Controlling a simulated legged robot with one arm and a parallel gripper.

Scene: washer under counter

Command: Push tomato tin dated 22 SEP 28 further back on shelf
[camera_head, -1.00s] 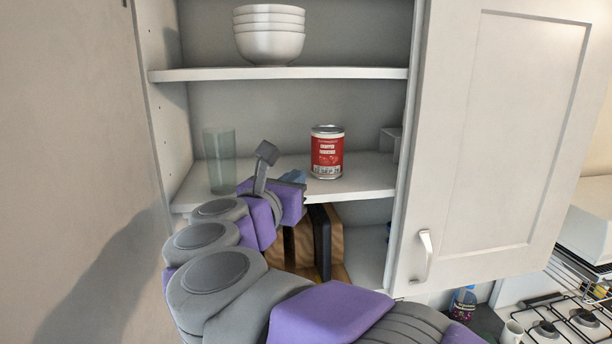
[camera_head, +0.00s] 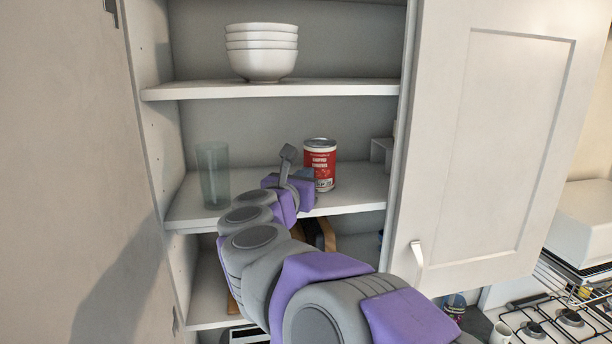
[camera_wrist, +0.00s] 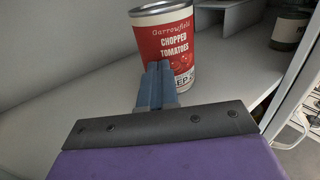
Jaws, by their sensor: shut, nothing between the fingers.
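The tomato tin (camera_head: 320,160) stands upright on the middle shelf (camera_head: 350,195). It has a red and white label. In the wrist view the tin (camera_wrist: 163,42) reads "Garrowfield CHOPPED TOMATOES", with part of a date, "EP", low on the label; the rest of the date is hidden. My gripper (camera_wrist: 158,72) is shut and empty, its blue fingertips right in front of the tin's label, overlapping its lower part. I cannot tell whether they touch it. In the head view my gripper (camera_head: 309,178) is at the tin's lower left, its fingers mostly hidden behind my wrist.
A clear glass (camera_head: 213,175) stands on the same shelf at left. White bowls (camera_head: 261,55) are stacked on the shelf above. A grey block-like item (camera_head: 381,151) is right of the tin, and a dark jar (camera_wrist: 289,27) shows in the wrist view. The open cabinet door (camera_head: 490,150) is at right.

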